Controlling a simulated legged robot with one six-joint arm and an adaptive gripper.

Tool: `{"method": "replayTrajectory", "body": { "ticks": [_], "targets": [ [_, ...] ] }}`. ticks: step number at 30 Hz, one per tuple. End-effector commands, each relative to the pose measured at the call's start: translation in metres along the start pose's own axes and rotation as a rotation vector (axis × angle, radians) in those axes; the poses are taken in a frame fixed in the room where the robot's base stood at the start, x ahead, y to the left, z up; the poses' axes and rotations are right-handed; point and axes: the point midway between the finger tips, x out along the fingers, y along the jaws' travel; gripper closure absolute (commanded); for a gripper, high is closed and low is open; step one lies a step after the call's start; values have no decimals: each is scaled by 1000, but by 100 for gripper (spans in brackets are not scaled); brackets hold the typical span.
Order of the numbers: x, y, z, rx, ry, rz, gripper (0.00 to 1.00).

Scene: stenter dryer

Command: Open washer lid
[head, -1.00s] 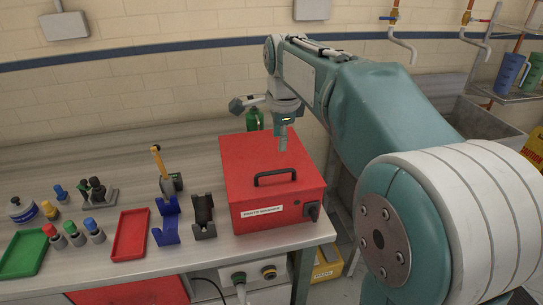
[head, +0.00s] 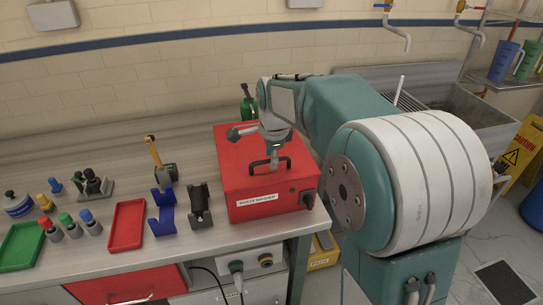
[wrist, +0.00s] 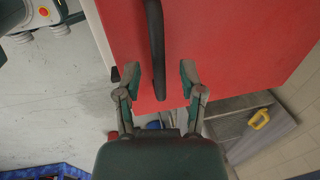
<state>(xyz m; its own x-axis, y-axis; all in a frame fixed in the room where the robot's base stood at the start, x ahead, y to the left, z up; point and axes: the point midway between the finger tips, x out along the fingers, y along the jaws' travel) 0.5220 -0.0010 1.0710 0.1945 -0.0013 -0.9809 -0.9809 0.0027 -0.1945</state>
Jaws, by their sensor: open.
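The washer is a red box (head: 240,185) on the bench, with a white label (head: 257,199) on its front. Its lid is closed, and a black handle (head: 258,164) lies on top near the front edge. My gripper (head: 275,160) is low over the lid at the handle and partly hides it. In the wrist view the gripper (wrist: 161,82) is open, its two fingers apart on either side of one end of the black handle (wrist: 156,35). The red lid (wrist: 225,45) fills the area beyond. I cannot tell whether a finger touches the handle.
Left of the washer are a black holder (head: 201,205), a blue holder (head: 162,212), a red tray (head: 126,226) and a green tray (head: 20,246). A sink (head: 440,100) is at the right.

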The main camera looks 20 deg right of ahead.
Motion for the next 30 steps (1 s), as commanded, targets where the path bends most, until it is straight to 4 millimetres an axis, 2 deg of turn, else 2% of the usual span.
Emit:
{"method": "replayTrajectory", "body": {
  "ticks": [2, 3, 5, 6, 7, 15, 20, 26, 30],
  "targets": [
    [0, 0, 0, 0, 0, 0, 49],
    [0, 0, 0, 0, 0, 0, 53],
    [0, 0, 0, 0, 0, 0, 80],
    [0, 0, 0, 0, 0, 0, 98],
    [0, 0, 0, 0, 0, 0, 100],
    [-1, -1, 0, 0, 0, -1, 100],
    [-9, -3, 0, 0, 0, -4, 100],
    [-34, -12, 0, 0, 0, -9, 100],
    [-60, -23, 0, 0, 0, -12, 100]
  ]
}}
